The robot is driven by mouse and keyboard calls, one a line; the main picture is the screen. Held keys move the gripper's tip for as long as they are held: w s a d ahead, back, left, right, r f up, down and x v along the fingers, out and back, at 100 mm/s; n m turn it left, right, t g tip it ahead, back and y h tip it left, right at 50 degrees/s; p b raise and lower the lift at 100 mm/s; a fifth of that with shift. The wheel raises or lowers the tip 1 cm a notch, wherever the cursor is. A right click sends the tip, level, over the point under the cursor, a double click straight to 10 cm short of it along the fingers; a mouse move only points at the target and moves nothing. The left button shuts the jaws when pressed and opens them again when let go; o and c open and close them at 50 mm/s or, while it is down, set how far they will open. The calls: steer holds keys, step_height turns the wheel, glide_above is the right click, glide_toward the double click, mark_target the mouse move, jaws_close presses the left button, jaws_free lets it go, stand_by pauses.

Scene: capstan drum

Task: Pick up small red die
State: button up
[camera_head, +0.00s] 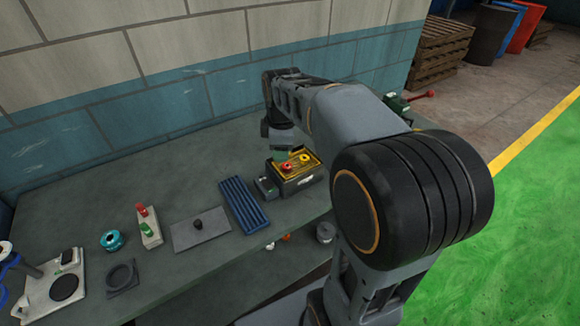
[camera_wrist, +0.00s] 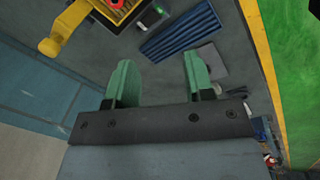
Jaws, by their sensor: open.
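I cannot make out a small red die for certain in either view. The red spots I see are a red round piece (camera_head: 286,168) on a yellow-topped dark box, and a red cap (camera_head: 142,210) on a pale block.
The yellow-topped box (camera_head: 303,181) stands by a blue ribbed tray (camera_head: 243,203). A grey plate (camera_head: 200,234) with a dark knob, a teal ring (camera_head: 112,240) and a black square piece (camera_head: 122,277) lie further left. A wall (camera_head: 110,120) runs behind the bench.

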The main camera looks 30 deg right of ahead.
steer(key=w+d+f+n+g, duration=0.2)
steer(key=w+d+n, duration=0.4)
steer(key=w+n, duration=0.2)
steer(key=n+p, duration=0.1)
glide_above(287, 165)
step_height(287, 165, down, 9)
steer(key=shift+s+d+r, duration=0.1)
steer(key=shift+d+r, duration=0.05)
steer(key=shift+r, duration=0.05)
steer(key=shift+a+f+p, duration=0.2)
steer(key=shift+f+p, duration=0.5)
steer(key=shift+f, duration=2.25)
steer(key=c, duration=0.7)
